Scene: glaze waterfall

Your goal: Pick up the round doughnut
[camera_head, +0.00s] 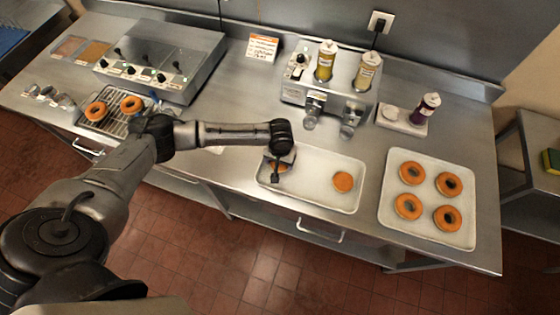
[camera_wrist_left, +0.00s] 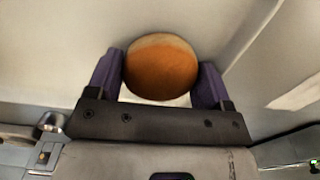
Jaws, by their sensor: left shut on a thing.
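A round doughnut (camera_wrist_left: 162,70) without a hole, orange-brown with a paler side, is between the two purple fingers of my left gripper (camera_wrist_left: 160,80) in the left wrist view. The gripper is shut on it. In the head view my left gripper (camera_head: 279,175) points down over the left part of a white tray (camera_head: 310,193), and only a bit of the held doughnut (camera_head: 280,168) shows beside it. Another round doughnut (camera_head: 343,182) lies at the right of the same tray. I cannot tell whether the held one touches the tray. My right gripper is not in view.
A second white tray (camera_head: 391,193) at the right holds several ring doughnuts. Two ring doughnuts (camera_head: 131,104) lie on a wire rack (camera_head: 117,123) at the left. A dispenser with two bottles (camera_head: 326,60) stands behind the tray. A dark bottle (camera_head: 425,109) stands to its right.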

